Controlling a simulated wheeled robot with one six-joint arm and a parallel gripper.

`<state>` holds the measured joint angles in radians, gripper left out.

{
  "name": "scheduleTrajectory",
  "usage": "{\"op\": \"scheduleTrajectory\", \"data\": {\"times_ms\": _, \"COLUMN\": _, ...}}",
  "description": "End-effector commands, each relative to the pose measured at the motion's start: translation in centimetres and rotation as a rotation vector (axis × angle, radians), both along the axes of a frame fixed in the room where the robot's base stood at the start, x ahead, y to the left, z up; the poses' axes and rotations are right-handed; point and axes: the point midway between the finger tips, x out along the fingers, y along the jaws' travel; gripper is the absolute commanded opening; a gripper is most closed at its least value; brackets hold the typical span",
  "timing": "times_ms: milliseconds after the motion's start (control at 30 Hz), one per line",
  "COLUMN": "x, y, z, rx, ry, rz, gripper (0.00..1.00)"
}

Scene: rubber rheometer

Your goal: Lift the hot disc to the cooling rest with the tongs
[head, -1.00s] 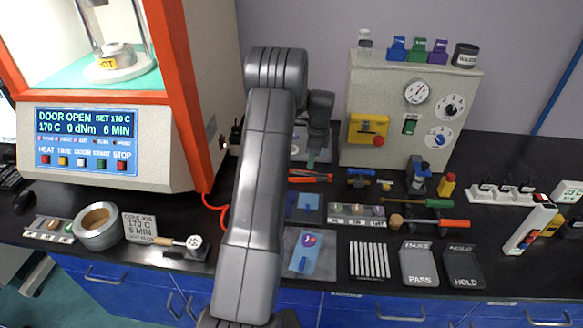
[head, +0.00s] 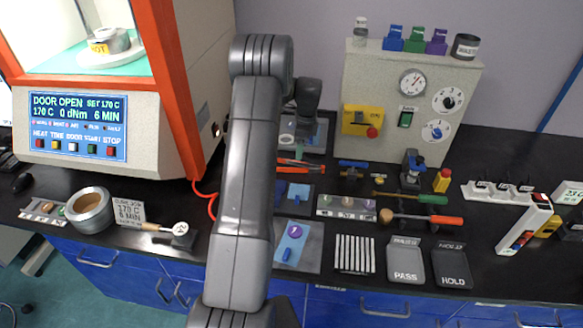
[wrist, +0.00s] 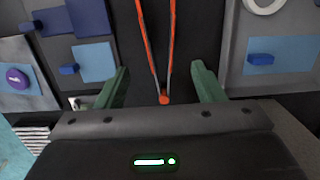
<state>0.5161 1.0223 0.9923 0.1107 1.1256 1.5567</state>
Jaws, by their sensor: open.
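The tongs (head: 297,163), with red-orange handles, lie on the dark bench behind my arm. In the wrist view the tongs (wrist: 160,50) run between the fingers of my gripper (wrist: 160,70). The green fingers stand apart on either side, with clear gaps to the handles. A yellow HOT tag (head: 98,47) is on a grey metal piece (head: 116,41) in the open rheometer chamber at the upper left. I cannot make out the disc separately there. A white slatted rack (head: 354,254), which looks like the cooling rest, lies on the front of the bench.
PASS (head: 406,263) and HOLD (head: 451,266) trays lie right of the rack. A grey control box (head: 385,100) stands behind. Blue pads, a sample strip (head: 346,207) and screwdrivers lie near the tongs. The orange door frame (head: 172,80) edges the chamber.

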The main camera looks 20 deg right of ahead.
Motion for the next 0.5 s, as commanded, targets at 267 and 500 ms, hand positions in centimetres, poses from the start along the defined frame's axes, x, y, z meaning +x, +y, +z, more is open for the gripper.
{"op": "scheduleTrajectory", "data": {"times_ms": 267, "x": 0.1, "y": 0.3, "z": -3.4, "rx": 0.002, "ry": 0.003, "rz": 0.000, "gripper": 0.62}}
{"op": "scheduleTrajectory", "data": {"times_ms": 500, "x": 0.3, "y": 0.6, "z": -6.9, "rx": 0.001, "ry": 0.002, "rz": 0.000, "gripper": 0.62}}
